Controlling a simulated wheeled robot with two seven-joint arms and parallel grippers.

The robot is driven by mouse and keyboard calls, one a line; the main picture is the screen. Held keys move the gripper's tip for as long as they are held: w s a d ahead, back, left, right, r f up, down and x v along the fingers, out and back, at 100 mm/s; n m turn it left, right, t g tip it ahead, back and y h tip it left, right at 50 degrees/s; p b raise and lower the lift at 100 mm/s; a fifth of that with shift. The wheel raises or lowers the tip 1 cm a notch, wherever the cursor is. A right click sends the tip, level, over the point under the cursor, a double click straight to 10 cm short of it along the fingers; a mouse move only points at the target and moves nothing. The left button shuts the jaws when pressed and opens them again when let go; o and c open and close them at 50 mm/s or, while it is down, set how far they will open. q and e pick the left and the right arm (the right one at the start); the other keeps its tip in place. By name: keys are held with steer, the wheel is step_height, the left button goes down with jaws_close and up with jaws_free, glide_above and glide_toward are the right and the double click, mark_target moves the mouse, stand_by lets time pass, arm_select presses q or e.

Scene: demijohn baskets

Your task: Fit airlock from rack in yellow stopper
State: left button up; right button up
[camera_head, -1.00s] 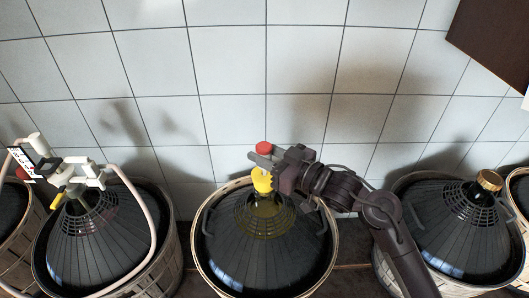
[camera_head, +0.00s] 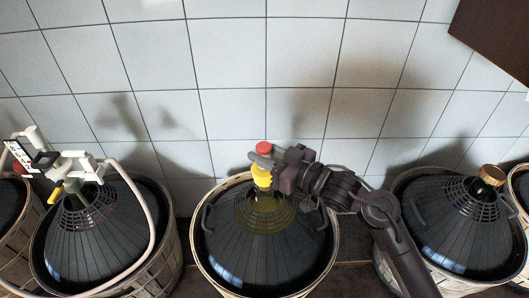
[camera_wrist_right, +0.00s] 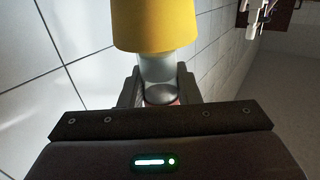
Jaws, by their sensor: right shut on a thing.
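A yellow stopper (camera_head: 262,180) sits at the neck of the middle demijohn (camera_head: 243,242). My right gripper (camera_head: 262,162) is right above it, coming in from the right. It is shut on the airlock, whose red cap (camera_head: 264,147) shows above the fingers. In the right wrist view the clear airlock body (camera_wrist_right: 157,68) is between the fingertips (camera_wrist_right: 158,88), and its end meets the edge of the yellow stopper (camera_wrist_right: 155,28). Whether its stem is inside the stopper's hole is hidden. My left gripper is not in view.
A left demijohn (camera_head: 88,240) carries white fittings (camera_head: 80,165) and a pale hose (camera_head: 150,215). A right demijohn (camera_head: 455,232) has a gold-coloured cap (camera_head: 492,175). A tiled wall (camera_head: 235,60) stands behind. A dark brown panel (camera_head: 492,40) is at upper right.

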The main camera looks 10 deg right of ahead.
mark_target(270, 158)
steer(key=o, duration=1)
steer(key=shift+s+d, duration=0.15)
steer(key=b+v, duration=0.2)
steer(key=v, duration=0.4)
steer(key=shift+s+f+b, duration=0.1)
steer(key=shift+s+b, duration=0.05)
steer(key=shift+b, duration=0.15)
steer(key=shift+s+d, duration=0.4)
